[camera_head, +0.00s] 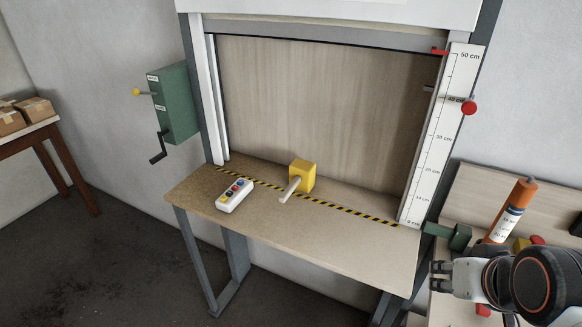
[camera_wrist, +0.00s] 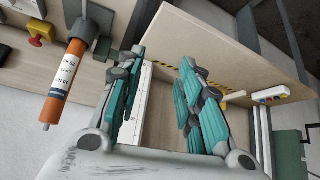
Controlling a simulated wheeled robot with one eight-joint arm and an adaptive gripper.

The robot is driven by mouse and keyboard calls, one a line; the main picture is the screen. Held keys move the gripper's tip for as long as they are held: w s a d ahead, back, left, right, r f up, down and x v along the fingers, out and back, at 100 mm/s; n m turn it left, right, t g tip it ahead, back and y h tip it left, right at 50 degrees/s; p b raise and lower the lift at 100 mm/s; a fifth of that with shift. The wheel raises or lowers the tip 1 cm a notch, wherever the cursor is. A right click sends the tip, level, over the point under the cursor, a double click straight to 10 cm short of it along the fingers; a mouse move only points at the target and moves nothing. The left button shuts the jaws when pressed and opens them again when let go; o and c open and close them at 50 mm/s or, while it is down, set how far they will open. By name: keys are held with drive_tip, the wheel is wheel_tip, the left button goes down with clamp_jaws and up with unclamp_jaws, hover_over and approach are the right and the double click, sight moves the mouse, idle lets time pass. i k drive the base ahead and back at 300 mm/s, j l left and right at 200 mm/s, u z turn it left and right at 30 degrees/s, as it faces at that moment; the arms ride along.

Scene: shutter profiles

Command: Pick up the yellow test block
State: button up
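The yellow test block (camera_head: 304,175) stands upright on the wooden bench top (camera_head: 345,232), near its back edge by the black-and-yellow striped line. A pale handle (camera_head: 290,189) sticks out from its front. In the wrist view the pale handle (camera_wrist: 236,96) shows just right of my right-hand finger, and the block is mostly hidden behind that finger. My gripper (camera_head: 437,276) is at the lower right in the head view, well to the right of the block and apart from it. In the wrist view my gripper (camera_wrist: 158,64) has its two teal-padded fingers spread, with nothing between them.
A white control box (camera_head: 234,195) with coloured buttons sits left of the block. A white centimetre scale (camera_head: 440,135) rises at the bench's right end. An orange cylinder (camera_head: 511,208) and a red button (camera_head: 537,240) are near my arm. The bench front is clear.

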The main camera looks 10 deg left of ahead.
sight(301, 173)
drive_tip(key=i+j+z, duration=0.15)
drive_tip(key=j, duration=0.55)
drive_tip(key=i+j+z, duration=0.15)
drive_tip(key=j, duration=0.6)
drive_tip(key=i+j+z, duration=0.1)
drive_tip(key=j, duration=0.65)
drive_tip(key=i+j+z, duration=0.15)
drive_tip(key=j, duration=0.6)
